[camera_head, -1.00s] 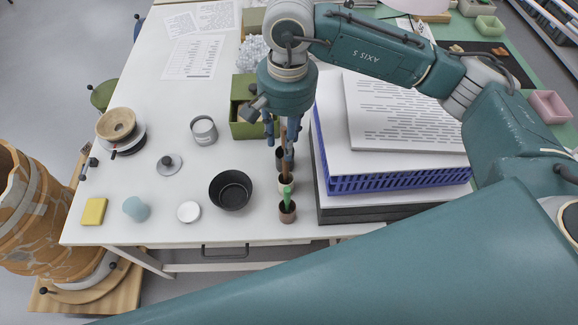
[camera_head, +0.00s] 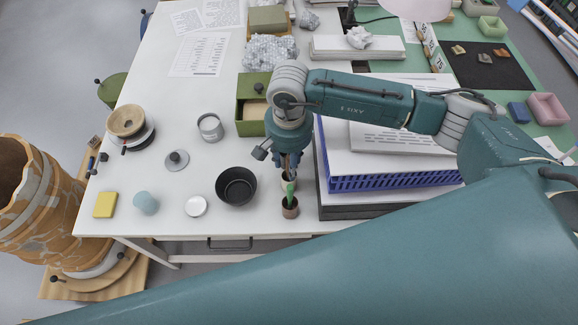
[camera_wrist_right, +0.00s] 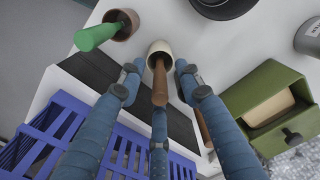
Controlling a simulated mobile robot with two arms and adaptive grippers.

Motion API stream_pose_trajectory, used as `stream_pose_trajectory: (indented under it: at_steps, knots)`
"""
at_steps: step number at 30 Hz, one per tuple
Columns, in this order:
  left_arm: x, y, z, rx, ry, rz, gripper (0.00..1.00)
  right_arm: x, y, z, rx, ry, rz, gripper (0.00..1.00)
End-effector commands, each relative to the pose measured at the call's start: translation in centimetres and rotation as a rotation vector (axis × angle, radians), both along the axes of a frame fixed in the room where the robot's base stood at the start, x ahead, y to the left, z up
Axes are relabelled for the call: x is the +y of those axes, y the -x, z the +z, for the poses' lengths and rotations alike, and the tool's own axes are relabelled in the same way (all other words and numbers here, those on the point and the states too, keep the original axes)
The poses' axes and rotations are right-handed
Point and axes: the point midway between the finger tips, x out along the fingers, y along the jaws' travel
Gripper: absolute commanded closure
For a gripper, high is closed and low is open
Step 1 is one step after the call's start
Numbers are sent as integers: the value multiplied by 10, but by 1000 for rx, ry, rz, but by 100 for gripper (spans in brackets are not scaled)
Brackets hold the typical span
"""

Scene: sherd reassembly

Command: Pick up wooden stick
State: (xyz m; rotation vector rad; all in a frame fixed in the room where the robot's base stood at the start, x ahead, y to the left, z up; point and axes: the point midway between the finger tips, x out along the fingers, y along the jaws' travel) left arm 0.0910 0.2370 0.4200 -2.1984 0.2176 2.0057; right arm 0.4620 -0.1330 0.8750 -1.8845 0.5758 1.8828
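A brown wooden stick (camera_wrist_right: 160,84) stands in a small cream cup (camera_wrist_right: 160,47) in the right wrist view. My right gripper (camera_head: 289,168) is over this cup near the table's front edge. In the wrist view its fingers are spread, with the stick between their tips and gaps at both sides. In the head view the gripper hides most of the stick, and only part of the cream cup shows. A second brown stick (camera_wrist_right: 204,128) is partly hidden behind a finger. My left gripper is not in view.
A brown cup (camera_head: 290,209) with a green-handled tool (camera_head: 291,190) stands just in front. A black bowl (camera_head: 236,187) is to the left. A green box (camera_head: 249,126) and a blue crate (camera_head: 395,178) stand close by. The table's front left has free room between small items.

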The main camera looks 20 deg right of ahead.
Motion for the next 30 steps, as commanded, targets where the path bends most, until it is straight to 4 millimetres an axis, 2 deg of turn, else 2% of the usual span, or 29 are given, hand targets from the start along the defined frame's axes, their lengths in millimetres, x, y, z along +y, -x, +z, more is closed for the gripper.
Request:
stream_pose_trajectory:
  at_steps: [4,5,9,10,23,26,30]
  knots:
    - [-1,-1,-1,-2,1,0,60,0,0,0,0,0,0,65]
    - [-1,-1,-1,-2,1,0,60,0,0,0,1,-1,0,69]
    - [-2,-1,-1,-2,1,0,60,0,0,0,1,-1,0,97]
    - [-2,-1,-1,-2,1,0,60,0,0,0,1,-1,0,100]
    - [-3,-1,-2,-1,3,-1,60,0,0,3,0,-2,0,100]
    - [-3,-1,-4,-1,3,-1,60,1,-1,9,-1,-3,-1,100]
    - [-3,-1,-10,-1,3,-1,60,1,-1,27,-4,-2,2,100]
